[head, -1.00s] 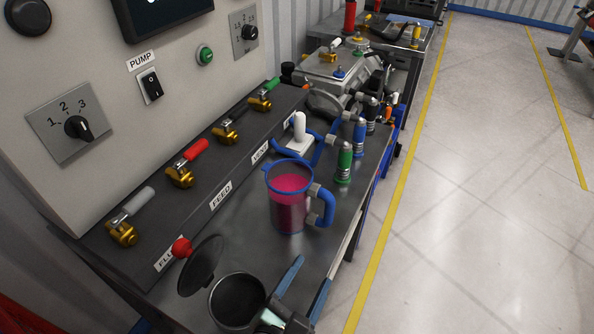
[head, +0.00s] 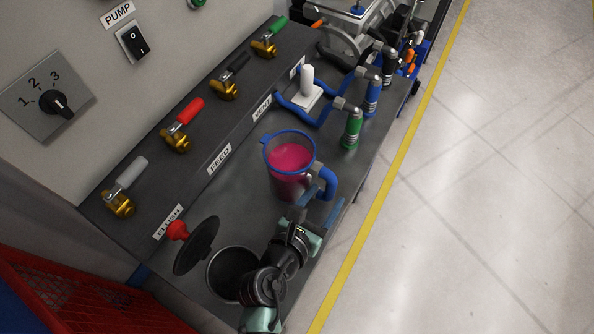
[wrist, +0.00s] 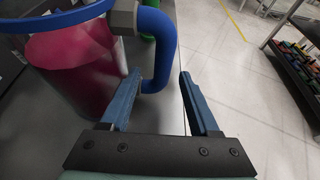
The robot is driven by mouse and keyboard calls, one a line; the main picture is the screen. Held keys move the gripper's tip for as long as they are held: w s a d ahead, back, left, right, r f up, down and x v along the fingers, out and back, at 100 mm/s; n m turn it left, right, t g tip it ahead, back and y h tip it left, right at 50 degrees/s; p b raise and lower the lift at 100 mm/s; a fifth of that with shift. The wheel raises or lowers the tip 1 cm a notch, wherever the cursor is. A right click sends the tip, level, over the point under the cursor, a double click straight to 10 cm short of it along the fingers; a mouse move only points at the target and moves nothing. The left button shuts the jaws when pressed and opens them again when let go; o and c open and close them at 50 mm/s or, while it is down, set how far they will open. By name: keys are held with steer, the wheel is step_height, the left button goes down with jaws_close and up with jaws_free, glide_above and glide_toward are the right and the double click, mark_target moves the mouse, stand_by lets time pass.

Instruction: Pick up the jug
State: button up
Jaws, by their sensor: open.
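The jug (head: 287,172) stands upright on the dark bench top. It is clear with a blue rim, pink-red liquid inside and a blue handle (head: 329,185) on its right side. My gripper (head: 316,212) is just in front of the handle, on the near side of the jug. In the wrist view the jug (wrist: 75,65) fills the upper left and the handle (wrist: 163,50) hangs ahead of my gripper (wrist: 158,85). The two blue fingers are apart with nothing between them at their base. The left fingertip looks close to the handle's lower end; contact cannot be told.
A dark pot (head: 228,272) and a lid with a red knob (head: 196,246) are near the bench's front left. A panel with several valves (head: 182,132) runs along the left. A green-bodied fitting (head: 351,130) stands behind the jug. Open floor (head: 470,200) lies right.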

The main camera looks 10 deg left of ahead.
steer(key=shift+x, duration=3)
steer(key=shift+d, duration=0.1)
steer(key=shift+c, duration=0.2)
jaws_close()
steer(key=shift+r, duration=0.25)
